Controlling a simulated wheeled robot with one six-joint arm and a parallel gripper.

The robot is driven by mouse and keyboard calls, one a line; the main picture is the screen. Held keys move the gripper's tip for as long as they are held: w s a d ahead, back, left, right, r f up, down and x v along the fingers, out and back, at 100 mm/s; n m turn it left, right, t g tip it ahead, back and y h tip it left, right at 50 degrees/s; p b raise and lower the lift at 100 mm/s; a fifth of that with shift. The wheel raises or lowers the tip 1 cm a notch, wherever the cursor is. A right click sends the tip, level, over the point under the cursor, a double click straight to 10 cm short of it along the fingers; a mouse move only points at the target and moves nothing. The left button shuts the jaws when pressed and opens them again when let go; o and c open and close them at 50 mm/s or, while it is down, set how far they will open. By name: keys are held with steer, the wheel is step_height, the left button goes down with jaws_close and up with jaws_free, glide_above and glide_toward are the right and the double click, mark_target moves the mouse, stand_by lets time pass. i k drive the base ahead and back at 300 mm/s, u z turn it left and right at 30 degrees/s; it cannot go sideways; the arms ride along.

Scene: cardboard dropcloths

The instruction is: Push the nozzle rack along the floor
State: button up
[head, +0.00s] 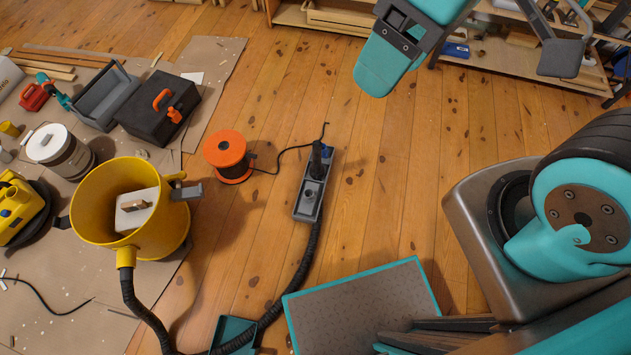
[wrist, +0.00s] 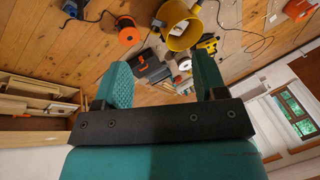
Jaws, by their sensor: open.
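The nozzle rack (head: 309,200) is a narrow grey tray on the wood floor in the middle of the head view. A dark upright nozzle with a blue part stands at its far end, and a black hose reaches its near end. In the wrist view the rack (wrist: 71,8) is partly cut off at the top left. My gripper (head: 388,66), with teal fingers, is at the top of the head view, well apart from the rack. In the wrist view my gripper (wrist: 163,76) is open, with nothing between its fingers.
An orange cable reel (head: 228,154) stands left of the rack, its black cord running behind it. A yellow bucket (head: 96,192) and dark toolbox (head: 152,118) are further left on brown dropcloths. Shelving (head: 520,66) is at the back right. Floor right of the rack is clear.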

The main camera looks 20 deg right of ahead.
mark_target(326, 163)
steer(key=z, duration=1.85)
steer(key=k, duration=0.95)
steer(key=u, duration=0.9)
steer(key=i, duration=1)
